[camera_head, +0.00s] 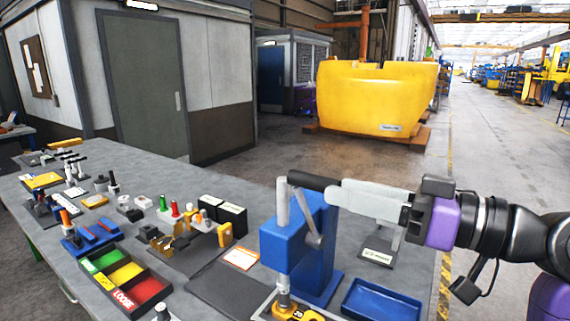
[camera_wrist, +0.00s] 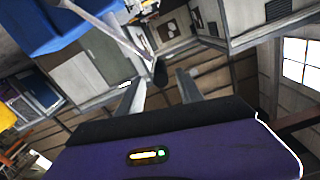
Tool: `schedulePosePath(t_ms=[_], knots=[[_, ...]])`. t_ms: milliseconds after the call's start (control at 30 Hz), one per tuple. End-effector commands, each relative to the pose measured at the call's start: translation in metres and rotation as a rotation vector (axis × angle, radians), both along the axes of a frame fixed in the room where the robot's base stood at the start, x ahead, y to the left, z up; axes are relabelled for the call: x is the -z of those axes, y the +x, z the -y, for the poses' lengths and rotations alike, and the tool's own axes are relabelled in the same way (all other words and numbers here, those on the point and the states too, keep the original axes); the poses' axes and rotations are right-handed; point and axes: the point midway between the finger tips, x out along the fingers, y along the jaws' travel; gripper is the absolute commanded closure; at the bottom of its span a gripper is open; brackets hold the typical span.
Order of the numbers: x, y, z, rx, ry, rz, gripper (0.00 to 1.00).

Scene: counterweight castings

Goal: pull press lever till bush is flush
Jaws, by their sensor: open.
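The blue press (camera_head: 298,238) stands at the table's near edge in the head view. Its lever (camera_head: 316,225) is raised and ends in a black grip (camera_head: 312,181). In the wrist view the lever's grey rod (camera_wrist: 115,32) ends in the black grip (camera_wrist: 159,73). My gripper (camera_head: 338,196) is open beside the black grip. In the wrist view the grip appears between my fingertips (camera_wrist: 160,82); contact cannot be told. Below the ram are a brass-coloured piece (camera_head: 284,290) and a yellow part (camera_head: 296,313), partly cut off. How far the bush sits in is not visible.
A blue tray (camera_head: 383,300) lies right of the press. A bin with green, yellow and red compartments (camera_head: 122,282) and small fixtures crowd the table's left side. A dark mat (camera_head: 228,290) lies left of the press. A yellow casting (camera_head: 375,98) stands on the floor behind.

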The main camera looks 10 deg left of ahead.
Motion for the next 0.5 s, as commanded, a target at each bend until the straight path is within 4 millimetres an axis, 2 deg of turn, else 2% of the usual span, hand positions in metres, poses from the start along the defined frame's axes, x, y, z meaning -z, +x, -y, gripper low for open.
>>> schedulePosePath(t_ms=[167, 500], knots=[[-0.004, 0.001, -0.004, -0.003, -0.001, 0.003, 0.57], [-0.004, 0.017, -0.05, -0.004, -0.001, 0.001, 0.57]])
